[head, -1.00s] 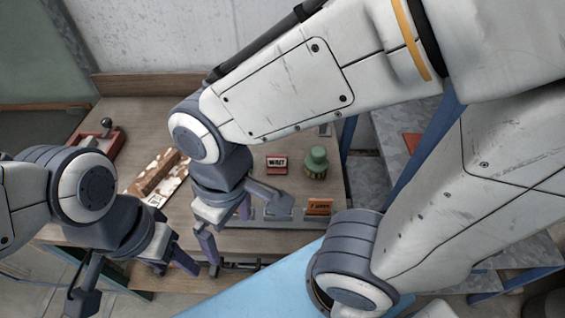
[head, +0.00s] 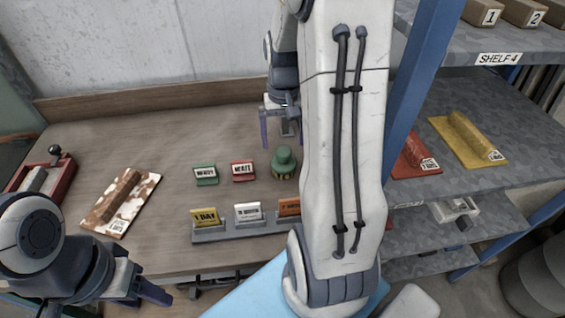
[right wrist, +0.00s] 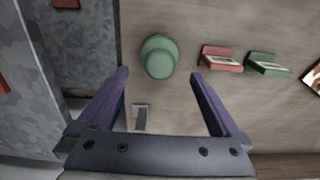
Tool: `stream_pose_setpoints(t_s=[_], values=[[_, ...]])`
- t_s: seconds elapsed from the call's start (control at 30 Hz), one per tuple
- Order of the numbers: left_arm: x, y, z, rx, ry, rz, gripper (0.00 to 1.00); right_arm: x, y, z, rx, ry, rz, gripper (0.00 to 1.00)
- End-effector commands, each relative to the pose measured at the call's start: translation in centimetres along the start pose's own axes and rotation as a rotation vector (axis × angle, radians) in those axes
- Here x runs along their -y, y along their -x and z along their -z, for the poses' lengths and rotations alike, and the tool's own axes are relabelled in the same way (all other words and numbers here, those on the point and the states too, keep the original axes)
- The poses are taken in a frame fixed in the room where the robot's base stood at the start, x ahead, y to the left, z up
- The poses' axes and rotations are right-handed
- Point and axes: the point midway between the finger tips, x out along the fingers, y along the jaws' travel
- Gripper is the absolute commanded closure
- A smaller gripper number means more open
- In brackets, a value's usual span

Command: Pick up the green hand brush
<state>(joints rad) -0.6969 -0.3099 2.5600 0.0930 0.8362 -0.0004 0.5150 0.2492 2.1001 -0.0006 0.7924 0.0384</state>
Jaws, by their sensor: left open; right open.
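The green hand brush (head: 284,163) stands on the wooden table with its round green knob up and a tan band low at its base. My right gripper (head: 280,128) is open and empty behind it, on the side toward the wall. In the right wrist view the brush (right wrist: 158,56) lies beyond the open fingertips (right wrist: 160,74), roughly centred between them; the fingers do not grip it. My left gripper (head: 142,290) is open at the table's front left, far from the brush.
A green sign (head: 205,175) and a red sign (head: 243,171) stand left of the brush. A grey holder (head: 230,234) with several cards is in front. A stained board (head: 105,221) lies left. A blue shelf post (head: 425,75) rises right. My right arm hides part of the table.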

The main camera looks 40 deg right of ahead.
Motion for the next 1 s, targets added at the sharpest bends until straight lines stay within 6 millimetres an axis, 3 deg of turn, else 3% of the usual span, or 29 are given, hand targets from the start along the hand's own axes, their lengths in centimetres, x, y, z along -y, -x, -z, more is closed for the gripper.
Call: stream_pose_setpoints(t_s=[0.1,0.37,0.63,0.93,0.97,1.0], values=[[0.0,0.0,0.0,0.0,0.0,0.0,0.43,0.1,-2.1,-0.2,0.006,0.002,0.0,0.0],[0.0,0.2,0.0,0.0,0.0,0.0,0.43,0.1,-4.2,-0.1,0.003,0.003,0.0,0.0],[0.0,0.6,0.0,0.0,0.0,0.0,0.43,0.0,-8.1,-0.3,0.005,0.004,0.0,0.0],[0.0,0.6,0.0,0.0,0.0,0.0,0.43,0.0,-8.8,-0.2,0.0,0.004,0.0,0.0],[0.0,0.6,0.0,0.0,0.0,0.0,0.43,0.0,-8.8,-0.2,0.0,0.004,0.0,0.04],[0.0,0.6,0.0,0.0,0.0,0.0,0.43,0.0,-8.8,-0.2,0.0,0.004,0.0,0.19]])
